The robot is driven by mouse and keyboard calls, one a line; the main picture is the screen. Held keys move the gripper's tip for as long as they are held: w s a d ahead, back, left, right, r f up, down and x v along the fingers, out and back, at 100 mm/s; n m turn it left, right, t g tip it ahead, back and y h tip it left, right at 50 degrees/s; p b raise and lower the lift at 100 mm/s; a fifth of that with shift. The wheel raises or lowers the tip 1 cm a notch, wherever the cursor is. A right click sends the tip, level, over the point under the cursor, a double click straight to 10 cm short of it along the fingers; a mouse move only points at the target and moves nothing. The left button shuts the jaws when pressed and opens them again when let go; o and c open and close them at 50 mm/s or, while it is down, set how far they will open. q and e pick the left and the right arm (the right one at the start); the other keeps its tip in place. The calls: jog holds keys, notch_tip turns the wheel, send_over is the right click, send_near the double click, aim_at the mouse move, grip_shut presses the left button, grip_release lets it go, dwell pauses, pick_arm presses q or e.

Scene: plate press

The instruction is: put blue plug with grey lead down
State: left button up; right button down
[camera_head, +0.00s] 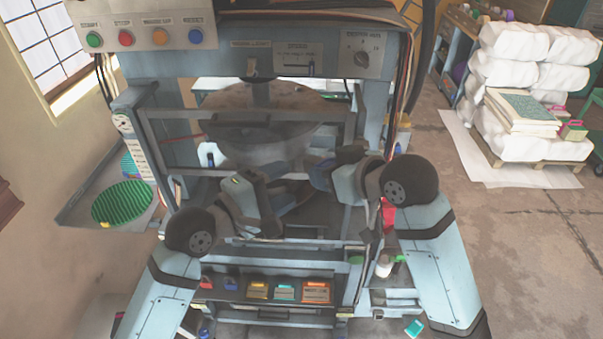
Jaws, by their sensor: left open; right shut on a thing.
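My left gripper (270,212) is open, in front of the press below the big round plate. My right gripper (298,197) comes in from the right, close beside the left one at the middle of the press. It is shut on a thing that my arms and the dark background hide. I cannot make out the blue plug or its grey lead for certain in this view.
The press frame (150,130) stands around both grippers, with a round plate (262,130) above them. Coloured boxes (285,292) sit on a low shelf in front. A green ribbed disc (122,203) lies on the left side tray.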

pick_arm(q)
jog(key=v, duration=0.4)
pick_arm(e)
jog(key=shift+w+a+f, duration=0.15)
pick_arm(q)
jog(key=shift+o, duration=0.8)
jog(key=shift+d, duration=0.1)
notch_tip(320, 180, up, 3)
jog(key=s+d+n+g+h, duration=0.1)
jog(key=s+n+g+h, duration=0.15)
jog(key=n+h, duration=0.7)
jog(key=w+a+f+n+t+y, duration=0.25)
jog(key=f+n+y, duration=0.2)
jog(key=n, duration=0.95)
jog(key=w+a+f+n+t+y, duration=0.2)
jog(key=w+a+f+n+y, duration=0.3)
jog(key=n, duration=0.9)
jog(key=s+d+x, duration=0.1)
jog(key=s+x, duration=0.1)
jog(key=x, duration=0.9)
jog(key=shift+w+d+y, duration=0.25)
jog(key=shift+d+y, duration=0.15)
jog(key=shift+d, duration=0.15)
pick_arm(e)
jog(key=w+a+f+n+g+y, duration=0.3)
jog(key=w+a+f+n, duration=0.1)
jog(key=w+f, duration=0.1)
jog(key=shift+a+f+n+g, duration=0.3)
jog(key=shift+a+f+g, duration=0.1)
jog(key=shift+f, duration=0.15)
